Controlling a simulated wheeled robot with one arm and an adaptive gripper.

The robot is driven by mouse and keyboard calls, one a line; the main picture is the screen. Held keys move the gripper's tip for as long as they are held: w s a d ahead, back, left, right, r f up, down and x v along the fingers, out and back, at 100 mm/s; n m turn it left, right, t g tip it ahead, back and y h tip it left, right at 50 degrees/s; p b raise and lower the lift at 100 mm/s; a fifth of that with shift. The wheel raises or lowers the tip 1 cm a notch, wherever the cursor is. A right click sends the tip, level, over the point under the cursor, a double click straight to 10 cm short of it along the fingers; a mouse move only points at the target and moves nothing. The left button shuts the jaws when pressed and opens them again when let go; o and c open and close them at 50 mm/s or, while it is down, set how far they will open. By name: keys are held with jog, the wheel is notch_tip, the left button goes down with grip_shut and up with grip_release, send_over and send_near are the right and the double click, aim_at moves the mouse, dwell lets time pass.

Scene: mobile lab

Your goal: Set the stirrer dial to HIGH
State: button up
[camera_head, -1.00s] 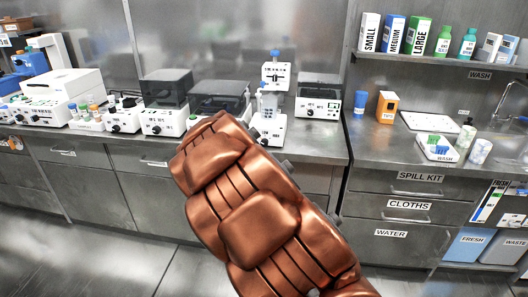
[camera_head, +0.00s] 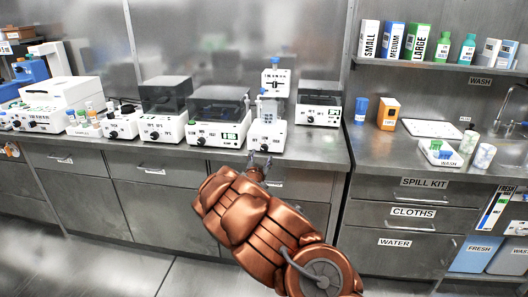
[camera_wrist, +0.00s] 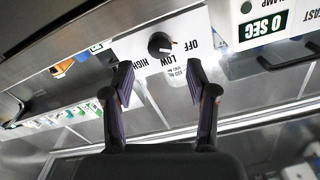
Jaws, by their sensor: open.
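The stirrer (camera_head: 267,137) is a white device near the bench's front edge in the head view. Its black round dial (camera_wrist: 160,45) shows in the wrist view on a white panel printed OFF, LOW and HIGH. A pale mark on the dial points to the right, toward the OFF and LOW side; which of the two is unclear. My gripper (camera_wrist: 158,80) is open and empty, its two dark fingers apart. The dial appears between and beyond the fingertips, with no contact visible. In the head view my gripper (camera_head: 260,161) is in front of the bench, just below the stirrer.
A white device with a dark lid (camera_head: 219,117) stands close left of the stirrer. Another lidded device (camera_head: 319,103) stands to its right. A display reading 0 SEC (camera_wrist: 263,28) is beside the dial panel in the wrist view. Bench drawers (camera_head: 285,190) are behind my arm.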

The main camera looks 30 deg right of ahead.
aim_at(264, 150)
jog(key=shift+x, duration=2.95)
jog(key=shift+c, duration=0.4)
grip_shut()
